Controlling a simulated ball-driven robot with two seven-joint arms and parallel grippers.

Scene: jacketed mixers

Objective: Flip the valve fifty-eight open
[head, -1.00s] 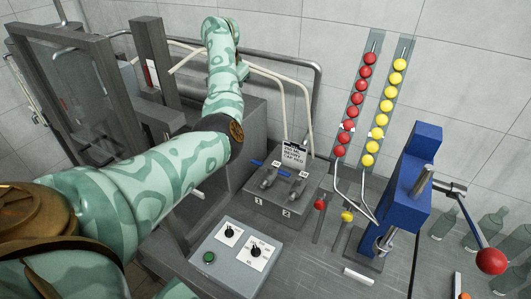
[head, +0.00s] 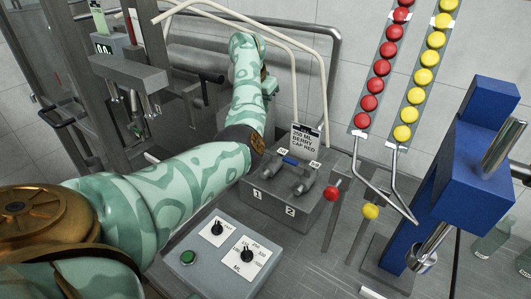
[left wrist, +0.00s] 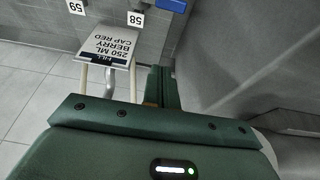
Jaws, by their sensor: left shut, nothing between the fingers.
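Valve fifty-eight is the left one on the grey valve block (head: 265,203). In the left wrist view, the tag 58 (left wrist: 136,18) appears upside down, with a blue handle (left wrist: 172,4) cut off at the top edge. My left gripper (left wrist: 161,73) is shut and empty, its fingers below and apart from the blue handle in that picture. In the head view its fingers are hidden by my arm. My right gripper is not in view.
A card reading 250 ML berry cap red (head: 304,140) stands behind the valves; tag 59 (left wrist: 75,6) is near it. A control box (head: 205,262) is in front. A blue press (head: 470,165), red-knobbed lever (head: 331,193) and yellow-knobbed lever (head: 370,211) stand right.

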